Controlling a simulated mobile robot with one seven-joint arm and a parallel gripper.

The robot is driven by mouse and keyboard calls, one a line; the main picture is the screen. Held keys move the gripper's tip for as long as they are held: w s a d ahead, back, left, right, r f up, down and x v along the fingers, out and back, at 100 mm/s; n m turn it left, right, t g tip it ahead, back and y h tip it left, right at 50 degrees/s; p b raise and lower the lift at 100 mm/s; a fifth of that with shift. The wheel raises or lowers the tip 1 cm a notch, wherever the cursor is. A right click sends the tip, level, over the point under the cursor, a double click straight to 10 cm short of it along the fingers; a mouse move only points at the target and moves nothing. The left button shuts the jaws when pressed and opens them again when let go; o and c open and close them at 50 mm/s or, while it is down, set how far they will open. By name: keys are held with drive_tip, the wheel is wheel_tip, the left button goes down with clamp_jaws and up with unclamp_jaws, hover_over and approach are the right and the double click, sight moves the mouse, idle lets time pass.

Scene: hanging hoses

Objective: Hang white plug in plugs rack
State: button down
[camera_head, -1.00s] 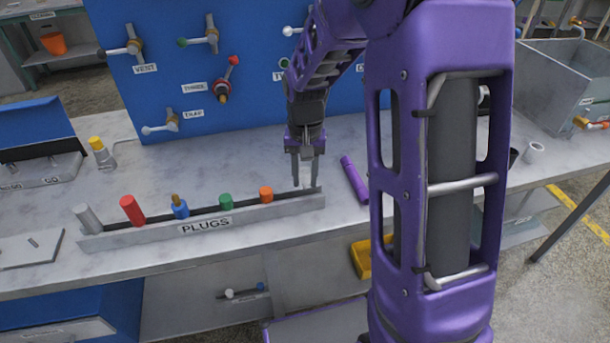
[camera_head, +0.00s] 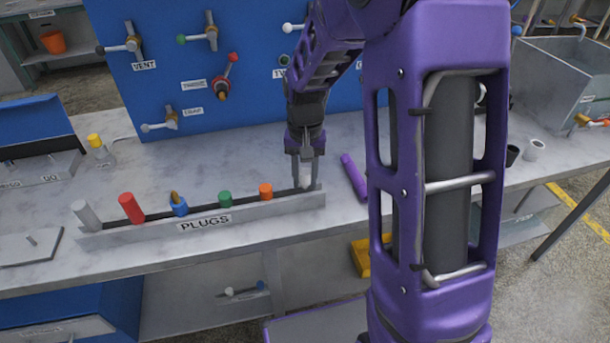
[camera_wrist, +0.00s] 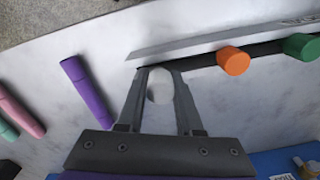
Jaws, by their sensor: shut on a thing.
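The white plug (camera_wrist: 160,88) is between the fingers of my gripper (camera_wrist: 158,76) in the wrist view. In the head view my gripper (camera_head: 305,184) is shut on the white plug (camera_head: 305,174) at the right end of the plugs rack (camera_head: 255,211). The gripper points down. The plug's lower end is hidden, so I cannot tell whether it touches the rack. The rack is a long grey rail labelled PLUGS.
A purple cylinder (camera_head: 353,177) lies on the bench right of the gripper; pink and teal ones show in the wrist view. A blue valve panel (camera_head: 240,105) stands behind. The bench between panel and rack is mostly clear.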

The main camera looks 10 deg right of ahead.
sight(305, 171)
drive_tip(key=shift+f+b, duration=0.3)
drive_tip(key=shift+f, duration=0.2)
drive_tip(key=shift+c, duration=2.4)
unclamp_jaws()
wheel_tip(305, 171, up, 18)
drive_tip(key=p, duration=0.3)
drive_tip(key=shift+f, duration=0.25)
